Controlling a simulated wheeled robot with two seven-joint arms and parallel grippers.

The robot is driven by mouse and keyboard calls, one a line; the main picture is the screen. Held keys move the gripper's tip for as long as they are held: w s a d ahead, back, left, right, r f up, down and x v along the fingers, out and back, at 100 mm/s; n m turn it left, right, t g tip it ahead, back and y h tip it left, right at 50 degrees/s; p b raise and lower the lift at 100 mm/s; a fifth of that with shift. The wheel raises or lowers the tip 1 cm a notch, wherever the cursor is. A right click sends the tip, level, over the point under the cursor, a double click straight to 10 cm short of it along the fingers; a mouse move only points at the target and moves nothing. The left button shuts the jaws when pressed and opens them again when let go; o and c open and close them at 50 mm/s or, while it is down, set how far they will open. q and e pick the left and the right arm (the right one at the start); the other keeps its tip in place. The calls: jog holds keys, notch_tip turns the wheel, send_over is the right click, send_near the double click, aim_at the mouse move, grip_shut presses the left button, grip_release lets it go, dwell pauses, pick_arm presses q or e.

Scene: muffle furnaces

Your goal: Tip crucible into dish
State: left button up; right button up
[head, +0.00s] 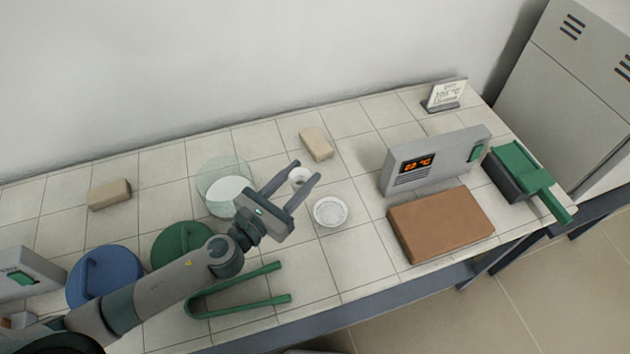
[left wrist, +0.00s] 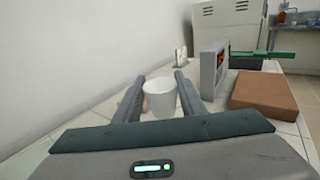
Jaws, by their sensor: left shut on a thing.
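A small white crucible (head: 300,175) sits between the two fingers of my left gripper (head: 306,171), near the fingertips. In the left wrist view the crucible (left wrist: 160,99) looks upright, its open rim up, with a finger on each side; its contents cannot be made out. My left gripper (left wrist: 160,79) is shut on it. A shallow round white dish (head: 330,211) with a pale, grainy-looking inside stands on the tiles just right of the gripper. A clear glass dish (head: 208,171) with a white disc in it stands left of the gripper. My right gripper is not in view.
Green tongs (head: 235,291) lie in front, near blue (head: 104,277) and green (head: 182,243) round lids. A brown slab (head: 441,224), a grey control box (head: 436,159) and a green-handled block (head: 518,170) stand right. Beige bricks (head: 316,144) (head: 109,195) lie toward the back.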

pick_arm(q)
jog(key=shift+w+d+f+m+g+h+p, duration=0.2)
jog(key=shift+d+f+m+g+h+p, duration=0.15)
jog(key=shift+d+f+m+g+h, duration=0.45)
jog(key=shift+w+d+f+m+g+h+p, duration=0.2)
jog(key=shift+d+f+m+g+h+p, duration=0.15)
jog(key=shift+d+f+h, duration=0.7)
jog(key=shift+a+f+y+b, duration=0.2)
jog(key=shift+f+y+b, duration=0.1)
jog(key=shift+f+y, duration=0.1)
jog(key=shift+f, duration=0.15)
jog(key=shift+f+b, duration=1.6)
jog(key=shift+f, duration=0.05)
jog(key=shift+m, duration=0.35)
jog(key=shift+r+m, duration=0.15)
jog(key=shift+m, duration=0.35)
jog(key=shift+m+b, duration=0.5)
jog(key=shift+m, duration=0.3)
